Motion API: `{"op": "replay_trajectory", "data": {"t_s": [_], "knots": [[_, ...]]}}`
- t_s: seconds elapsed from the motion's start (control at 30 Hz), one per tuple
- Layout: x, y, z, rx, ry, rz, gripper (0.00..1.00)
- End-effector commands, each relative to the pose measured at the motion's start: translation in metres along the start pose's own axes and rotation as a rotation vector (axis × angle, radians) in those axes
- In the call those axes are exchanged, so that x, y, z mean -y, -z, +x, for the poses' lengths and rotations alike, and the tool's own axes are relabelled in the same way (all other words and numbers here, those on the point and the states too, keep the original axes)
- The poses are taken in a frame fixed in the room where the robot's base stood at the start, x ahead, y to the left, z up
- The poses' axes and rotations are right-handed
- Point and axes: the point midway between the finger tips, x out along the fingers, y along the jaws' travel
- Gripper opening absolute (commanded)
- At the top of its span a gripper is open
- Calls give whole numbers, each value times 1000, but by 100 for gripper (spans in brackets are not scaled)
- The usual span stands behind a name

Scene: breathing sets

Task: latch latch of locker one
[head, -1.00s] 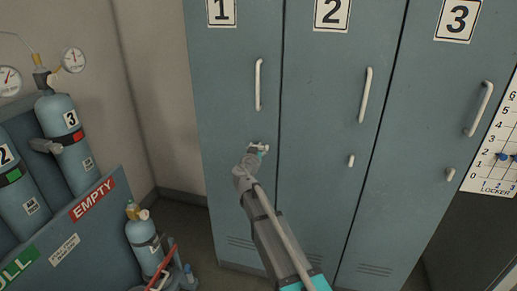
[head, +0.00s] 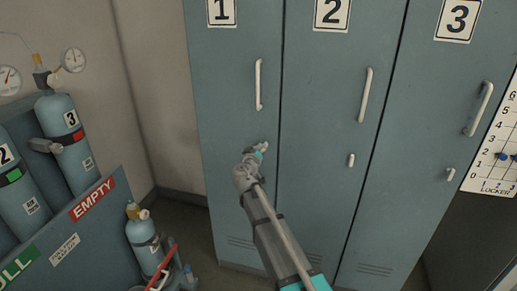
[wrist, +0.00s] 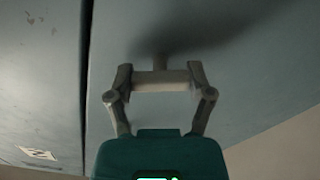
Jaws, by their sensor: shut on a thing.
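Locker one (head: 225,90) is the leftmost blue-grey door, marked 1 and closed flush as far as I can see. Its long pale handle (head: 258,85) is upright. My gripper (head: 262,148) is at the door below that handle, near the right edge. In the wrist view, my gripper's two fingers close from both sides on the latch (wrist: 160,78), a short pale bar lying across between them. In the head view the gripper mostly hides this latch, so its exact angle there cannot be told.
Lockers two (head: 325,110) and three (head: 425,120) stand to the right, with their own handles and small upright latches. A rack (head: 95,235) with gas cylinders stands at the left, and a small cylinder (head: 145,240) is on a cart near the floor.

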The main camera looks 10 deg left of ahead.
Motion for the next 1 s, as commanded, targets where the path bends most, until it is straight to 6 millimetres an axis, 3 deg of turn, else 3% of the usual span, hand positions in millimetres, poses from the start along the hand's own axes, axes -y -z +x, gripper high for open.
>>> {"op": "replay_trajectory", "data": {"t_s": [1.0], "knots": [[0,1,1,-1,0,-939,20]]}}
